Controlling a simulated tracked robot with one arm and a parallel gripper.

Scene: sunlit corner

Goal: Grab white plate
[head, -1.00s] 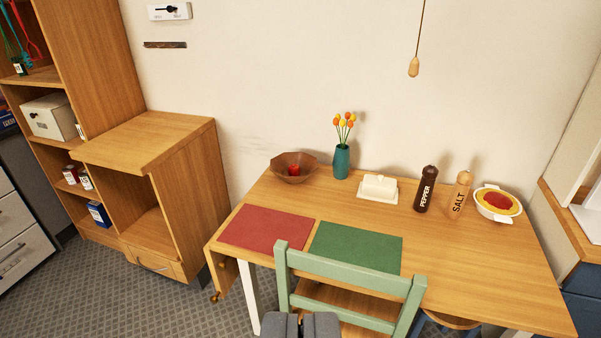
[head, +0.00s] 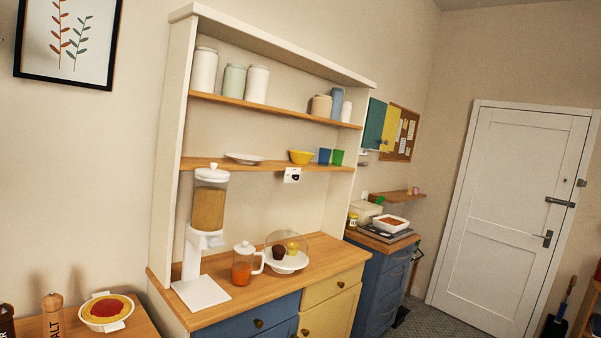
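A shallow white plate (head: 243,158) sits on the lower wooden shelf of the cream hutch, left of a yellow bowl (head: 301,157). A second white dish, a cake stand (head: 288,266) with muffins under a clear cover, stands on the counter below. My gripper is not in view, so I cannot see what it holds.
A cereal dispenser (head: 209,205) stands on the counter (head: 240,306), below and left of the plate. A pitcher (head: 244,264) is beside it. Cups (head: 337,157) are right of the bowl. A table with a pie dish (head: 106,311) is at lower left. A white door (head: 520,200) is right.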

